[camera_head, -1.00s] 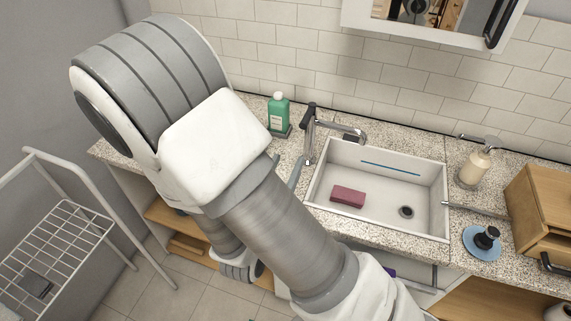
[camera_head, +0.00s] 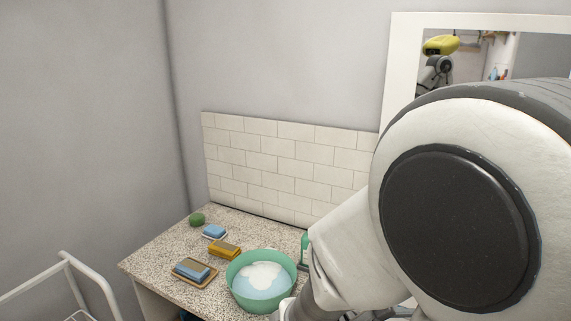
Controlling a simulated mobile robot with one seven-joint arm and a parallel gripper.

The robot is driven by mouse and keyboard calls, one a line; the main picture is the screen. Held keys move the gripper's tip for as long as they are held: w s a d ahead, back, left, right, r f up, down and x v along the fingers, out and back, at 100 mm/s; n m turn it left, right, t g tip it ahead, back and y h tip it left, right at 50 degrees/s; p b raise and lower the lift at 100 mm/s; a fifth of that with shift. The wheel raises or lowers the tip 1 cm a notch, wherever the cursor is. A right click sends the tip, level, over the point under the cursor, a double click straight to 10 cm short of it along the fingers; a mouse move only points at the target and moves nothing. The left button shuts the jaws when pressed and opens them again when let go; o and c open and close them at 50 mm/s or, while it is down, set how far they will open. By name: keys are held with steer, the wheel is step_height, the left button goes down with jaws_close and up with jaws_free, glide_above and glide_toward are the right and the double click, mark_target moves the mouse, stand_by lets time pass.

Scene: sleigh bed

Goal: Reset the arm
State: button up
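My arm fills the right side of the head view, with a large white joint and dark round cap close to the camera. It covers much of the counter there. My gripper is out of the picture, so its fingers and anything in them cannot be seen.
A speckled counter (camera_head: 172,243) holds a green basin (camera_head: 240,291) with whitish contents, a blue sponge on a tray (camera_head: 192,271), a yellow sponge (camera_head: 225,250), a blue soap (camera_head: 214,231) and a green round item (camera_head: 197,219). A white rack (camera_head: 93,285) stands lower left. A mirror (camera_head: 402,60) hangs above.

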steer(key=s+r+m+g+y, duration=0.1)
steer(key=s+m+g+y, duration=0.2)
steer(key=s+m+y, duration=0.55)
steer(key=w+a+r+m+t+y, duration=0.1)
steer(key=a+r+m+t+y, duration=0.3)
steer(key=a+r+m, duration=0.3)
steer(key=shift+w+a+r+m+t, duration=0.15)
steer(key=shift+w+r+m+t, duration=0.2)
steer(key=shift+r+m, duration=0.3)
